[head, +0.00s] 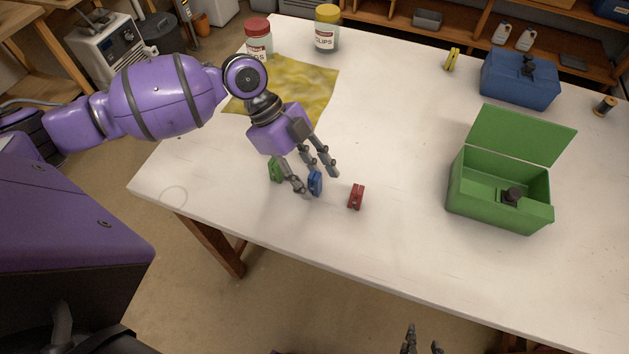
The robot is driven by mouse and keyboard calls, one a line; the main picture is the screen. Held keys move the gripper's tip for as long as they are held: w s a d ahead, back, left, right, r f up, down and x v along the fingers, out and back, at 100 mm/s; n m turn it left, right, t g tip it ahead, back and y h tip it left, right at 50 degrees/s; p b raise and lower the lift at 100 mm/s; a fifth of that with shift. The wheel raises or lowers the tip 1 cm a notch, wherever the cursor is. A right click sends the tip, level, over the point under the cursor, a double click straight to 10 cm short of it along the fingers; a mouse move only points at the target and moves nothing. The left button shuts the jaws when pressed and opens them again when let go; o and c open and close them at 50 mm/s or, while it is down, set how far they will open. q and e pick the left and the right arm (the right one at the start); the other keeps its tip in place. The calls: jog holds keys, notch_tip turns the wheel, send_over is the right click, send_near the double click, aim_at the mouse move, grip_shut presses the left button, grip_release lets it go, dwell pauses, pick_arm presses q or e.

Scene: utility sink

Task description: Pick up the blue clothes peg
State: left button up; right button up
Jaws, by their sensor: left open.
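The blue clothes peg (316,184) stands on the white table near its front edge. My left gripper (319,182) is open, with its fingers reaching down on either side of the blue peg. A gap shows between the peg and the right-hand finger; whether the left-hand finger touches it I cannot tell. A green peg (275,170) stands just left of the fingers, and a red peg (356,197) stands to the right. My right gripper (423,342) shows only its fingertips at the bottom edge, apart and empty, in front of the table.
An open green box (495,213) stands at the right, with a closed blue box (520,80) behind it. A yellow cloth (310,78), two lidded jars (326,30), a yellow peg (452,60) and a spool (606,106) are farther back. The table's middle is clear.

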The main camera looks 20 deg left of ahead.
pick_arm(q)
jog(key=c, duration=1)
jog(key=shift+r, duration=0.1)
